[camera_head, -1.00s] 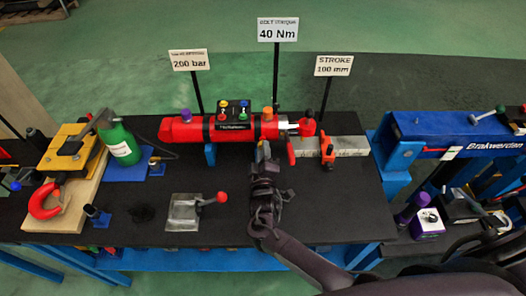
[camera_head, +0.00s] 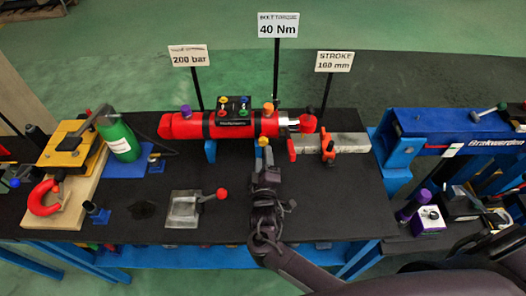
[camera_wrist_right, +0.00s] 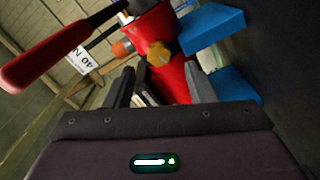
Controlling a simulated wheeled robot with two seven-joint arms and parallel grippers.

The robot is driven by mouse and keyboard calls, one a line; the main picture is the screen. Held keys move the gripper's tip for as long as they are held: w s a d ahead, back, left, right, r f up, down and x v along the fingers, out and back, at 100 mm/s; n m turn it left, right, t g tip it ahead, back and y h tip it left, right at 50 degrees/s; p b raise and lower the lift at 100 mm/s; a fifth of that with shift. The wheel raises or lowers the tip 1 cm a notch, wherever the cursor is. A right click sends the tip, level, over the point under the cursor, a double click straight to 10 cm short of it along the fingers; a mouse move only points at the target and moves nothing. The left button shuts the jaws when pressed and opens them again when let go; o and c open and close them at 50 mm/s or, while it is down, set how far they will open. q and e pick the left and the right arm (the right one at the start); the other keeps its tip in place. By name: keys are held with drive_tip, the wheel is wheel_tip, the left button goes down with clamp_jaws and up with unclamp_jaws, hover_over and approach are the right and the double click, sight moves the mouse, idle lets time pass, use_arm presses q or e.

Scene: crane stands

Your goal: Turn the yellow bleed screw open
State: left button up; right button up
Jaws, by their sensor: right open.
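The red hydraulic cylinder (camera_head: 200,129) lies across blue supports on the black table. The yellow bleed screw (camera_head: 263,141) is on its near side, towards the right end. My right gripper (camera_head: 264,158) is just in front of the screw, pointing at the cylinder. In the right wrist view the yellow screw (camera_wrist_right: 158,55) sits on the red body ahead of the open fingers (camera_wrist_right: 162,85). The screw appears beyond the fingertips, with nothing held between them. My left gripper is not in view.
A red lever (camera_wrist_right: 45,57) crosses the upper left of the wrist view. Blue supports (camera_wrist_right: 212,27) stand close on the right. A metal block with a red-knobbed lever (camera_head: 185,208) lies left of my right arm. Signs stand behind the cylinder.

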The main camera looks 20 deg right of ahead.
drive_tip(key=shift+v, duration=1.8)
